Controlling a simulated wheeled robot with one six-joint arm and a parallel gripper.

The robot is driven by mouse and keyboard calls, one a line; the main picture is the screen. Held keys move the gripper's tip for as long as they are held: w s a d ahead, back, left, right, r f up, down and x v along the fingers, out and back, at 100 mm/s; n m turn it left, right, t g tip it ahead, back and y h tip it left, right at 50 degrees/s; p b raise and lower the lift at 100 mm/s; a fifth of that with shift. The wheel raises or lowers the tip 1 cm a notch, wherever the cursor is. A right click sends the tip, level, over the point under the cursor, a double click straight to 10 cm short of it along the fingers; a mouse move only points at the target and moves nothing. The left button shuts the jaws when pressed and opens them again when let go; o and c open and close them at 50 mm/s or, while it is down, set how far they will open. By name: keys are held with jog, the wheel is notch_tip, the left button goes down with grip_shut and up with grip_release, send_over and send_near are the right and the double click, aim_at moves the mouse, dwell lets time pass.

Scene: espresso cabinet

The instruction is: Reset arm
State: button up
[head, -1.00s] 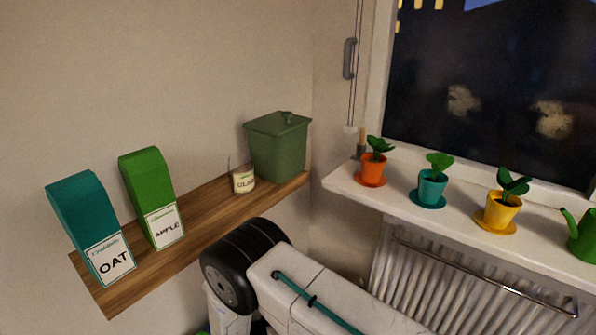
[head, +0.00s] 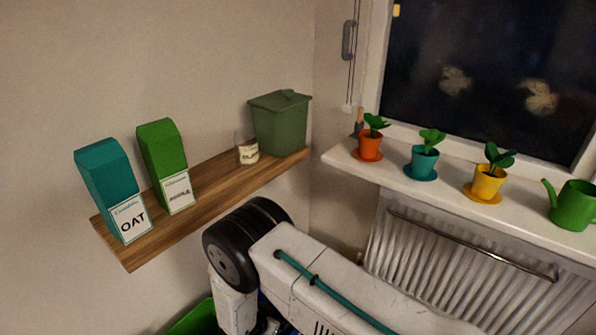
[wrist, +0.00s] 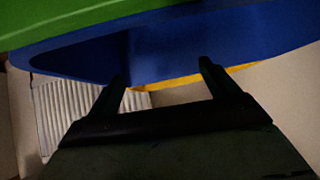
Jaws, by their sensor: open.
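My gripper (wrist: 162,78) shows dark in the wrist view, its two fingers spread apart with nothing between them. Behind the fingertips is a large blue surface (wrist: 180,45) with a green band (wrist: 90,22) above it and a thin yellow edge (wrist: 185,80) below. I cannot tell what this object is or whether the fingers touch it. In the head view my arm reaches across the bottom, and the gripper itself is hidden.
A wooden shelf (head: 195,212) holds a teal OAT carton (head: 108,180), a green carton (head: 163,155), a small candle jar (head: 248,152) and a green bin (head: 281,125). The white windowsill (head: 395,180) holds potted plants and a green watering can (head: 573,205). A radiator (head: 440,260) is below.

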jog(key=s+a+r+n+g+y, duration=0.2)
jog(key=a+r+n+g+y, duration=0.2)
jog(key=a+r+y, duration=0.4)
jog(key=s+d+r+n+g, duration=0.2)
jog(key=d+r, duration=0.2)
jog(key=r, duration=0.7)
jog(key=s+d+r+n+g, duration=0.1)
jog(key=s+d+r+g, duration=0.15)
jog(key=r, duration=0.85)
jog(key=s+d+r+h, duration=0.1)
jog(key=s+d+r, duration=0.6)
jog(key=d, duration=0.5)
jog(key=s+d+r+t+h, duration=0.1)
jog(key=s+d+r, duration=0.6)
jog(key=d+r, duration=0.5)
jog(key=s+d+r+h, duration=0.1)
jog(key=s+d+r, duration=0.6)
jog(key=d+r, duration=0.3)
jog(key=shift+s+d+t, duration=0.35)
jog(key=shift+d, duration=0.6)
